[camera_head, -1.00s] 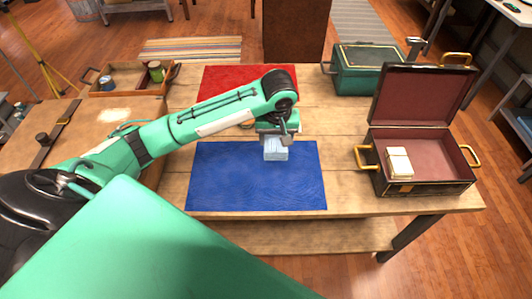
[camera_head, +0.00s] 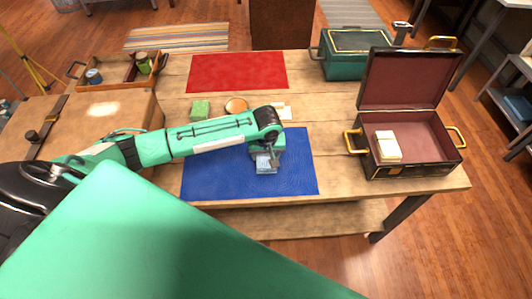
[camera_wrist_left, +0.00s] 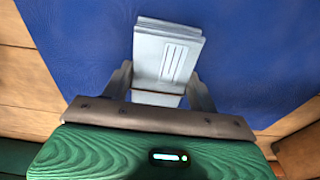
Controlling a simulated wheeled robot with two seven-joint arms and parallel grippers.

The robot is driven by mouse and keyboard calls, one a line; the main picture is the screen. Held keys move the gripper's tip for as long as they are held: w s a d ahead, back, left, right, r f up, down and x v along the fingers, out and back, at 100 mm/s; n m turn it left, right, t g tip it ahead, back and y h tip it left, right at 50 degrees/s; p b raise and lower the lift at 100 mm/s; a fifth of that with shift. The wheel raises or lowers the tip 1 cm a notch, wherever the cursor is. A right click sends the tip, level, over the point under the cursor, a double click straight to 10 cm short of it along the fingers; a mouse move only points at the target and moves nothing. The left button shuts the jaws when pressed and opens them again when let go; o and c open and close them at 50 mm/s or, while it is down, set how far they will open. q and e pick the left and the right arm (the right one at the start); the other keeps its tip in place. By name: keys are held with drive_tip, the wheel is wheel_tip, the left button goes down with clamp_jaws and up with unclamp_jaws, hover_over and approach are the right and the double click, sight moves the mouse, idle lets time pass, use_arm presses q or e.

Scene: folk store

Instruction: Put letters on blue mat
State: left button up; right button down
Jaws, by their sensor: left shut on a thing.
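My left gripper (camera_head: 266,158) is shut on a pale blue-white stack of letters (camera_head: 266,167) over the right part of the blue mat (camera_head: 215,180). In the left wrist view the letters (camera_wrist_left: 168,55) sit between the two fingers, with the blue mat (camera_wrist_left: 85,45) behind them. I cannot tell whether the letters touch the mat. A cream bundle that looks like letters (camera_head: 387,146) lies in the open dark case (camera_head: 430,130) at the right. My right gripper is not in view.
A red mat (camera_head: 237,72) lies at the back of the table. Between the mats are a green block (camera_head: 200,108), a round item (camera_head: 236,105) and a pale flat item (camera_head: 286,111). A green box (camera_head: 355,60) stands back right, and a wooden tray (camera_head: 112,82) back left.

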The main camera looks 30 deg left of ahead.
sight(266, 160)
use_arm(q)
drive_tip(key=o, duration=1)
drive_tip(key=shift+f, duration=0.1)
drive_tip(key=r, duration=0.4)
drive_tip(key=s+r, duration=0.1)
drive_tip(key=r, duration=0.3)
drive_tip(key=d+r+b, duration=0.1)
drive_tip(key=r, duration=0.3)
drive_tip(key=shift+s+r, duration=0.1)
drive_tip(key=shift+s, duration=0.2)
